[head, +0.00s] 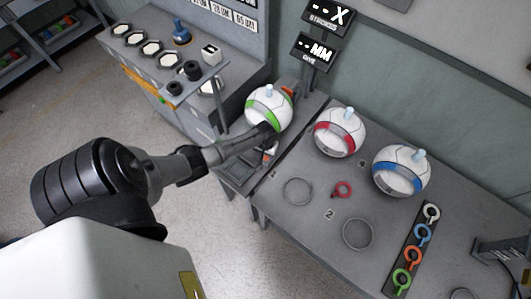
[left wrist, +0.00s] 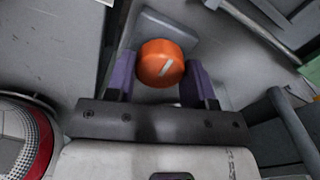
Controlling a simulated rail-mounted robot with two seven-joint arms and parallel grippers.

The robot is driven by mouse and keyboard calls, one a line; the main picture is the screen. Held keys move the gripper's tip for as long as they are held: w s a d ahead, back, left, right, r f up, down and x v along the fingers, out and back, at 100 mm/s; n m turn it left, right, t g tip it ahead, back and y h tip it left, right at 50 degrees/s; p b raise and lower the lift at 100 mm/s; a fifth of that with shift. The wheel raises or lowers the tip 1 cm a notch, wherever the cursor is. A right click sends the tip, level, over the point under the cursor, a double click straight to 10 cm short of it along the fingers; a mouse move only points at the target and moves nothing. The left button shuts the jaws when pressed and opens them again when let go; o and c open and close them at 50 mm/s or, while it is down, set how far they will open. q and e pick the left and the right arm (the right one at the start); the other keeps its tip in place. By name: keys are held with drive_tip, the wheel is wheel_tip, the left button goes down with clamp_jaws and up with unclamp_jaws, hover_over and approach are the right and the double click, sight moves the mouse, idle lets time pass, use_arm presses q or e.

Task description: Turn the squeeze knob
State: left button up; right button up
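In the head view my left gripper (head: 268,132) reaches in at the press beside the white ball with a green band (head: 268,108). The knob is largely hidden there. My right gripper is not in view.
White balls with a red band (head: 340,132) and a blue band (head: 401,170) stand on the grey table (head: 300,232). A small red ring tool (head: 342,189) lies between them and two round outlines. A rack of coloured ring tools (head: 408,262) lies right. A station with dark knobs (head: 175,88) stands left.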

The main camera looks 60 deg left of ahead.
use_arm(q)
drive_tip(key=c, duration=0.4)
drive_tip(key=shift+m, duration=0.4)
drive_tip(key=shift+m+p, duration=0.45)
drive_tip(key=shift+m, duration=0.25)
drive_tip(key=m, duration=0.3)
drive_tip(key=shift+p, duration=0.35)
drive_tip(key=m, duration=0.8)
drive_tip(key=shift+m, duration=0.4)
